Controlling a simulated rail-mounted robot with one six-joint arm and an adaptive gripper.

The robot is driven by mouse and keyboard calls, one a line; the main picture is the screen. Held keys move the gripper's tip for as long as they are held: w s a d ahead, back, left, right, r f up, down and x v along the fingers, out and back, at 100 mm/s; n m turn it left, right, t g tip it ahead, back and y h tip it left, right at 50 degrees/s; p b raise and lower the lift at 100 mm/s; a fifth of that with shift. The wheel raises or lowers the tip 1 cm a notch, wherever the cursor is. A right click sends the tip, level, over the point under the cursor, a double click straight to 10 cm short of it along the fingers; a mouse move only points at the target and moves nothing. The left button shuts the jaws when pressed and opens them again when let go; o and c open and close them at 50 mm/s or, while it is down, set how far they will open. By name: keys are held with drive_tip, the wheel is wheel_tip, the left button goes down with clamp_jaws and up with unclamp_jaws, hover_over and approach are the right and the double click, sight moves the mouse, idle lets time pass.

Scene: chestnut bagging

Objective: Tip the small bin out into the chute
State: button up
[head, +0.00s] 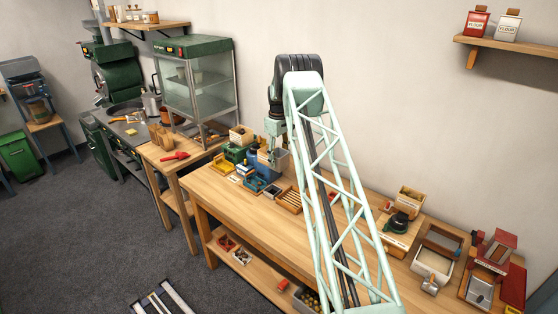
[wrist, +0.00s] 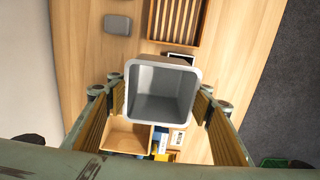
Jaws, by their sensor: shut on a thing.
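The small bin (wrist: 160,93) is a grey, square, open-topped tub in the wrist view, between the two fingers of my gripper (wrist: 161,104). My gripper is shut on its sides, and the open mouth faces the wrist camera. Its grey inside looks empty. In the head view my gripper (head: 271,148) is over the back of the long wooden bench, and the grey bin (head: 282,160) shows partly beside it. The bin looks roughly upright. I cannot make out for certain which thing is the chute.
A slatted wooden tray (wrist: 174,20) and a small grey block (wrist: 118,25) lie on the bench. An open wooden box (wrist: 126,138) is close by the bin. Green, blue and yellow containers crowd the bench's left end (head: 236,153).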

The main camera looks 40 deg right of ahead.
drive_tip(key=shift+a+r, duration=0.1)
drive_tip(key=shift+r, duration=0.05)
idle(0.4)
drive_tip(key=s+a+r+b, duration=0.1)
drive_tip(key=s+a+r, duration=0.2)
drive_tip(key=s+r, duration=0.2)
drive_tip(key=shift+r, duration=0.95)
idle(0.5)
